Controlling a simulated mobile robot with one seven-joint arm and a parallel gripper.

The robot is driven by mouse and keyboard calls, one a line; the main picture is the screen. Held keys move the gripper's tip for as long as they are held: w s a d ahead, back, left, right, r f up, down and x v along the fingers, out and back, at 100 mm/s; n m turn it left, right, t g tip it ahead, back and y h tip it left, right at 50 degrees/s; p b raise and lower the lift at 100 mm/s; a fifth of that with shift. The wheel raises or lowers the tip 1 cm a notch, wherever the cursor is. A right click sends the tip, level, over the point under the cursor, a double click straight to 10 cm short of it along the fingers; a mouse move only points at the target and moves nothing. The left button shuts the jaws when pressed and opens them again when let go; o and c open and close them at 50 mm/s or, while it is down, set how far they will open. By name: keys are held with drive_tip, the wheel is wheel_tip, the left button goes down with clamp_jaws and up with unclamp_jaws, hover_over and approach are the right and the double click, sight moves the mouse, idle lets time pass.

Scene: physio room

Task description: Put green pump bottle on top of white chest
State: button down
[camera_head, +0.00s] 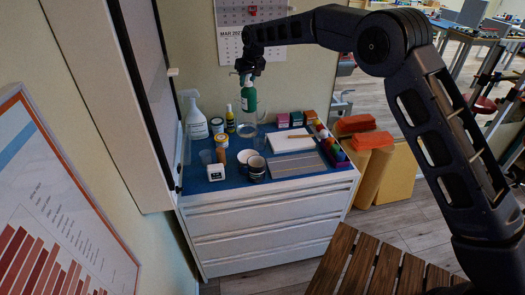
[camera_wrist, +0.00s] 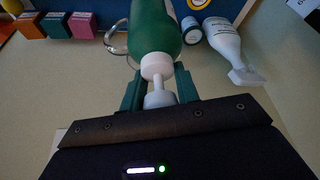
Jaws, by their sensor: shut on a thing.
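The green pump bottle (camera_head: 249,97) hangs upright from my gripper (camera_head: 248,70), with its base over the back part of the white chest (camera_head: 262,226). The bottle looks raised above the chest's blue top; the exact gap is hard to tell. In the wrist view the green bottle (camera_wrist: 153,25) has a white collar and pump neck, and my gripper (camera_wrist: 160,84) is shut on that neck, one green finger on each side. The chest has several drawers, all looking shut.
A wall cabinet (camera_head: 150,95) stands close at left. A slatted wooden bench (camera_head: 365,268) is in front.

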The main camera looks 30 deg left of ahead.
drive_tip(key=s+a, duration=0.3)
drive_tip(key=s, duration=0.2)
wheel_tip(320, 180, down, 20)
drive_tip(key=shift+r+n, duration=0.15)
drive_tip(key=shift+n, duration=0.15)
idle(0.4)
drive_tip(key=shift+d, duration=0.1)
drive_tip(key=c, duration=1)
unclamp_jaws()
drive_tip(key=shift+s, duration=0.1)
drive_tip(key=shift+c, duration=0.2)
drive_tip(key=v, duration=1.2)
drive_tip(key=shift+d, duration=0.15)
